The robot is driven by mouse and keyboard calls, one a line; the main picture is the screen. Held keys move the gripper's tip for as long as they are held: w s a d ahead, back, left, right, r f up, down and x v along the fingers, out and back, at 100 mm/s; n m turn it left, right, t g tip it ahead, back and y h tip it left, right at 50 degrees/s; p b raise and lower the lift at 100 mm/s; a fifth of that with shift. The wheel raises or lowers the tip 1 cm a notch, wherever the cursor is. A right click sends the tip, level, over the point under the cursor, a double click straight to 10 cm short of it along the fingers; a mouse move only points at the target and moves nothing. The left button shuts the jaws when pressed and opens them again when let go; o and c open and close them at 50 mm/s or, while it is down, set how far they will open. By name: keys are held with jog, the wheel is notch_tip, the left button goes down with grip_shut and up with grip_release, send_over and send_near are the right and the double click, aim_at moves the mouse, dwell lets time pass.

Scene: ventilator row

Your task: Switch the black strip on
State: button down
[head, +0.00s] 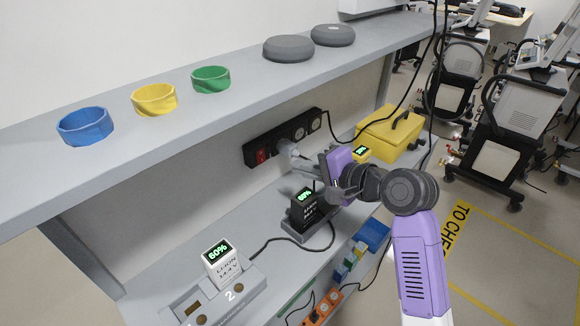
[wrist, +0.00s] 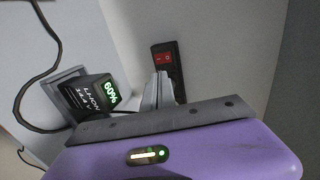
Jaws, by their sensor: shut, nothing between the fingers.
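The black strip (head: 300,128) is fixed along the wall under the upper shelf, with round sockets and a red rocker switch (head: 261,157) at its left end. In the wrist view the switch (wrist: 167,58) shows red with white marks; I cannot tell which side is pressed. My gripper (head: 286,148) is shut and empty, its fingertips pointing at the strip, right of the switch in the head view. In the wrist view the fingertips (wrist: 161,76) lie just below the switch and hide part of the strip. I cannot tell whether they touch it.
A black battery (head: 303,205) reading 60% sits in a charger below my gripper. A white battery (head: 221,262) stands in another charger at front left. A yellow case (head: 390,135) is to the right. An orange strip (head: 322,307) lies lower down. The upper shelf (head: 235,105) overhangs.

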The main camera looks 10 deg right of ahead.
jog(key=shift+v, duration=0.95)
